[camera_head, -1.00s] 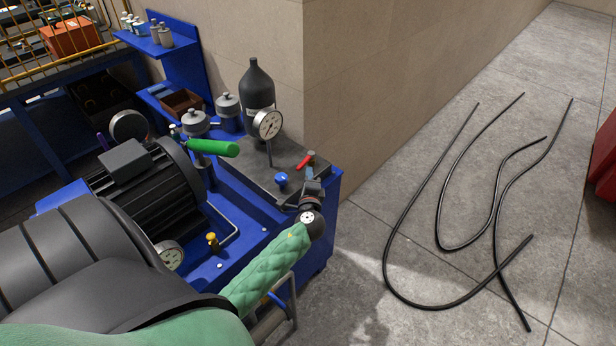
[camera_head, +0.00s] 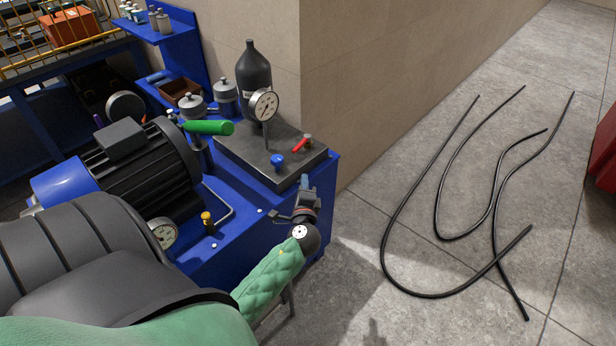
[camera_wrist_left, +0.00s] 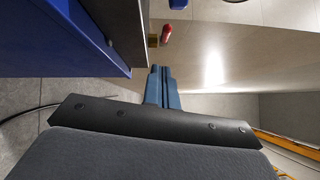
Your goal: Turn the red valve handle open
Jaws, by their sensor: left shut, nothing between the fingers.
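The red valve handle (camera_head: 302,145) sits on a brass-coloured fitting at the right part of the dark metal block (camera_head: 228,144) on the blue machine. It lies slanted, its free end toward the lower left. In the left wrist view the red handle (camera_wrist_left: 167,32) shows beyond the fingertips, near the top. My left gripper (camera_head: 304,182) is in front of the block's right front edge, below the handle and apart from it. Its blue fingers (camera_wrist_left: 158,68) are shut together with nothing between them. My right gripper is not in view.
A blue knob (camera_head: 277,160) and a pressure gauge (camera_head: 264,105) stand on the block near the red handle. A black bottle (camera_head: 253,75) stands behind. A green handle (camera_head: 209,127) is to the left. Black hoses (camera_head: 387,255) lie on the floor at right.

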